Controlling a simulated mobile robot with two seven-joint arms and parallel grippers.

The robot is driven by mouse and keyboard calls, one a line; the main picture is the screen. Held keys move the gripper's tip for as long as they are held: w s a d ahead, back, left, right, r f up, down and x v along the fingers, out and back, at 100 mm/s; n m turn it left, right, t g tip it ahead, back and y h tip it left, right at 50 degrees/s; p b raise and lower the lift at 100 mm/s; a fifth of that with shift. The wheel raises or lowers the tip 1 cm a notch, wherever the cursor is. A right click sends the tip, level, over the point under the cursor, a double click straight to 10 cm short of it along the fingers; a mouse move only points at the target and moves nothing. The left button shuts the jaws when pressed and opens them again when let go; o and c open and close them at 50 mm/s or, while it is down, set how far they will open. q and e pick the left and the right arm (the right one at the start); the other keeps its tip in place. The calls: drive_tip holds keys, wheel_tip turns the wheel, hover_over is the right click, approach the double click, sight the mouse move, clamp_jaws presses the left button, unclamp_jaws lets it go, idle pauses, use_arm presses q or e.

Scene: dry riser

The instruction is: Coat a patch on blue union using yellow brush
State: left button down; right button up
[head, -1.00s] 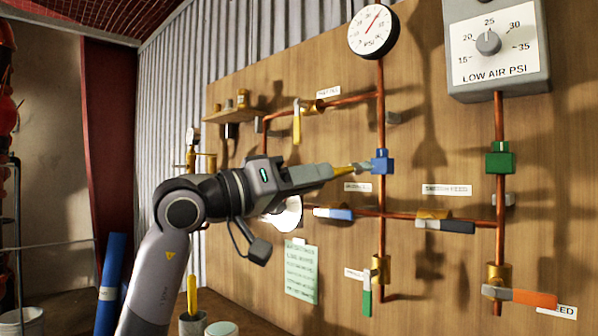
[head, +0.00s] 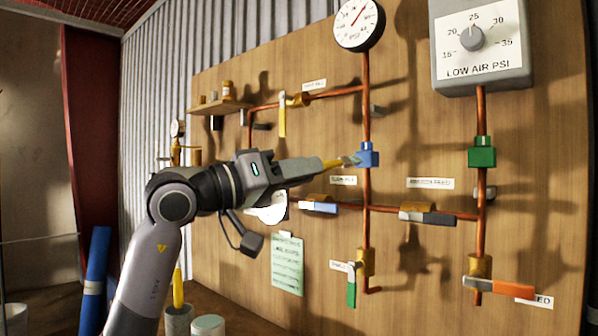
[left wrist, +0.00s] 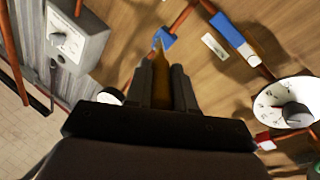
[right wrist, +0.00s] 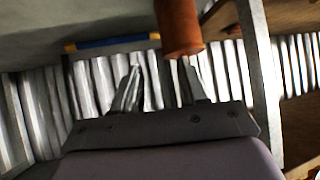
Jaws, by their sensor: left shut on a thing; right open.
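The blue union (head: 368,156) sits on the vertical copper pipe below the round gauge. It also shows in the left wrist view (left wrist: 165,41), just beyond the brush tip. My left gripper (head: 315,168) is shut on the yellow brush (head: 334,163), which points right at the union. The grey bristle tip is at the union's left side; I cannot tell whether it touches. The brush (left wrist: 160,88) also shows between the fingers in the left wrist view. No coated patch is discernible. My right gripper (right wrist: 162,85) is open and appears empty, away from the board.
A green union (head: 482,153) sits on the right pipe under the control box (head: 480,45). Valve handles surround the union, including a yellow one (head: 282,120) and a blue one (head: 318,207). A copper-coloured cylinder (right wrist: 178,25) hangs close to my right fingers.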

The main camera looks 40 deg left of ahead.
use_arm(q)
drive_tip(key=shift+w, duration=0.65)
drive_tip(key=shift+d, duration=0.1)
